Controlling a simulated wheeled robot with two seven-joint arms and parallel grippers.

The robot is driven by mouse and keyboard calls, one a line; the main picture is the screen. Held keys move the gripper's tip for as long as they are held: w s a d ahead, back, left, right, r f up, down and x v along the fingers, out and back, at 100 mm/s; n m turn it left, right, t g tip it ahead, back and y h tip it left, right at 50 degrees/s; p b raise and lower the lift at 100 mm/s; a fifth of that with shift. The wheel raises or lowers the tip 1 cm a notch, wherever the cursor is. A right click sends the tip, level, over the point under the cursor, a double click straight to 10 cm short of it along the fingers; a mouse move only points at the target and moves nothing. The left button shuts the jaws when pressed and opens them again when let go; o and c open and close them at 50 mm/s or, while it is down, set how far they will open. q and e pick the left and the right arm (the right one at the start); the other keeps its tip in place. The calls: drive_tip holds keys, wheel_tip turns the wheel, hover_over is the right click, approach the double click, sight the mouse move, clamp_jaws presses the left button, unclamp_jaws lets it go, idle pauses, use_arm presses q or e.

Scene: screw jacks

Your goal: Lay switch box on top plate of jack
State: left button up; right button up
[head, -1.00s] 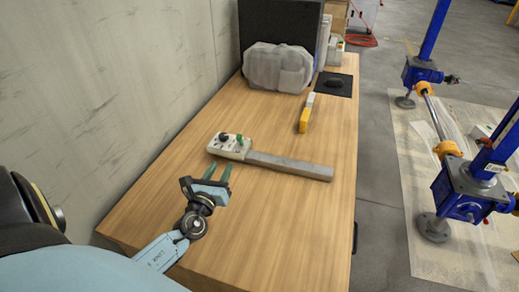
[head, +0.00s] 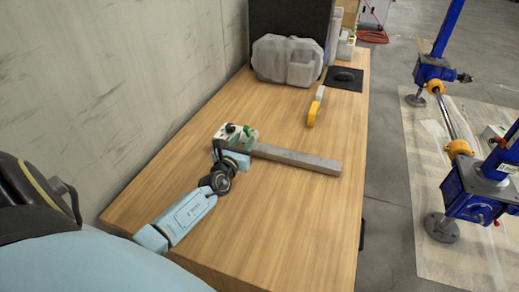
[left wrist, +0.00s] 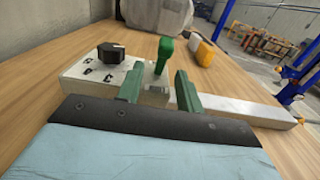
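The switch box is a white block (head: 228,132) with a black knob and a green lever, lying on the wooden table (head: 190,210). It also shows in the left wrist view (left wrist: 92,73). A long grey bar (head: 300,160) extends right from beside it. My left gripper (left wrist: 158,92) is open at the box's near side. Its green fingers are apart, with part of the white box visible between them; I cannot tell whether they touch it. A blue screw jack (head: 468,195) stands on the floor at right; which surface is its top plate is unclear. My right gripper is out of view.
A yellow-and-white tool (head: 315,108), a black mat (head: 341,84) and a grey moulded case (head: 285,60) lie toward the table's far end. A second blue jack (head: 432,70) stands farther back. A wall runs along the table's left side. The table's front is clear.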

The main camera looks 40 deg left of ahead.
use_arm(q)
drive_tip(key=shift+x, duration=1.35)
drive_tip(key=shift+f, duration=0.1)
drive_tip(key=shift+c, duration=0.3)
clamp_jaws()
